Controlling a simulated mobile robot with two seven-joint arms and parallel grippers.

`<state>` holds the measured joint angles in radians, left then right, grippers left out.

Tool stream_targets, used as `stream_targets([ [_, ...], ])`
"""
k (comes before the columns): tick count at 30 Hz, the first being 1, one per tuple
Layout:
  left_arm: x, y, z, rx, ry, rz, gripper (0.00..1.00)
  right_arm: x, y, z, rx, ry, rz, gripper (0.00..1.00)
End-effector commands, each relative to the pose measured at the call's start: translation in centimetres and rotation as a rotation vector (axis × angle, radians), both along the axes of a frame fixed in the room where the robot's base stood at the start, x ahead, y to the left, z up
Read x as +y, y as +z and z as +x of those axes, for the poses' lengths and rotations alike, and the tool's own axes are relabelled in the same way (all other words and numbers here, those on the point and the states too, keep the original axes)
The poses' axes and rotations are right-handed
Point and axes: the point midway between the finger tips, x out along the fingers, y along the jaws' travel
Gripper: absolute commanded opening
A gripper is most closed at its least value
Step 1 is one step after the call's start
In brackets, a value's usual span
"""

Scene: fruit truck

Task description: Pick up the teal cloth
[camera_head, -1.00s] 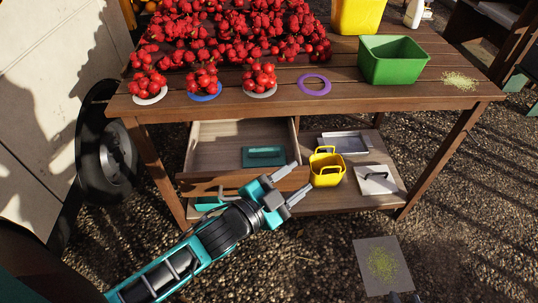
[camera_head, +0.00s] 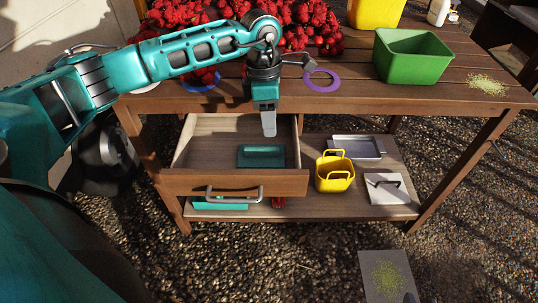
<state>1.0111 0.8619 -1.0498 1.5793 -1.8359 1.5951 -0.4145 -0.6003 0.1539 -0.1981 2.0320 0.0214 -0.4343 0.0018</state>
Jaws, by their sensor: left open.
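A flat, folded-looking teal piece (camera_head: 261,156), which I take for the teal cloth, lies in the open wooden drawer (camera_head: 235,183) under the table. A brighter teal object (camera_head: 220,203) sits on the lower shelf, partly hidden by the drawer front. My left gripper (camera_head: 268,133) points down over the drawer, seen nearly edge-on. It is open and empty, and its tips appear just above the cloth's far edge in the picture; the height gap is hard to judge. A small grey tip at the bottom edge, perhaps my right gripper (camera_head: 410,297), barely shows.
The tabletop holds red fruit (camera_head: 310,25), a purple ring (camera_head: 321,80), a green bin (camera_head: 412,57) and a yellow bin (camera_head: 375,12). The lower shelf has a yellow basket (camera_head: 334,176), a grey tray (camera_head: 357,147) and a white dustpan-like object (camera_head: 387,188). A mat (camera_head: 385,277) lies on gravel.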

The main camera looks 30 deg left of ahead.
Motion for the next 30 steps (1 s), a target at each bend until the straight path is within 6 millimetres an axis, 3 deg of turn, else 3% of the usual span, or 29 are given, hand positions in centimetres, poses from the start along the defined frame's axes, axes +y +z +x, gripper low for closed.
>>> stream_targets([
  [1, 1.4, 0.4, 0.3, -0.006, 0.004, 0.049, 0.47, 0.1, 0.0, 0.1, -0.004, 0.002, 0.002, 0.36],
  [5, 2.8, 0.4, 0.4, -0.006, 0.009, 0.106, 0.47, 0.3, 0.0, 0.2, -0.004, 0.004, 0.004, 0.36],
  [15, 2.8, -5.5, 0.5, -0.006, 0.008, 0.103, 0.47, 0.5, -0.7, 0.1, 0.004, 0.008, 0.009, 0.36],
  [23, 2.8, -7.2, 0.5, -0.008, 0.008, 0.102, 0.47, 0.7, -0.6, 0.2, 0.002, 0.005, 0.016, 0.36],
  [30, 3.0, -10.5, 0.6, -0.005, 0.009, 0.102, 0.47, 0.9, -0.9, 0.1, 0.003, 0.005, 0.021, 0.36],
])
